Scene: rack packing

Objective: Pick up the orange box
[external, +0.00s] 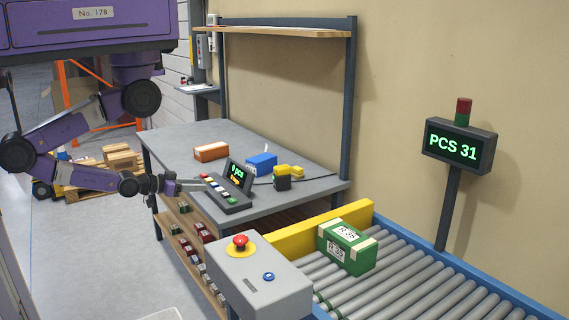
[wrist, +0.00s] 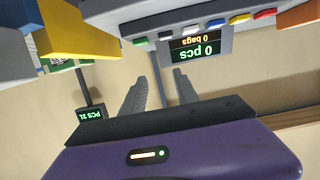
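The orange box (external: 211,152) lies on the grey worktable, near its back left, in the external view. An orange patch at the top right corner of the wrist view looks like the same box (wrist: 300,15), cut off by the frame. My gripper (external: 201,185) is over the table's front side, in front of the orange box and apart from it. In the wrist view my gripper (wrist: 160,76) shows two grey fingers spread apart with nothing between them.
A counting device (external: 232,190) with coloured buttons stands right beside my gripper. A blue box (external: 261,164) and a yellow-black item (external: 283,178) lie farther right. The table (external: 180,142) is clear around the orange box. A green box (external: 346,246) sits on the roller conveyor.

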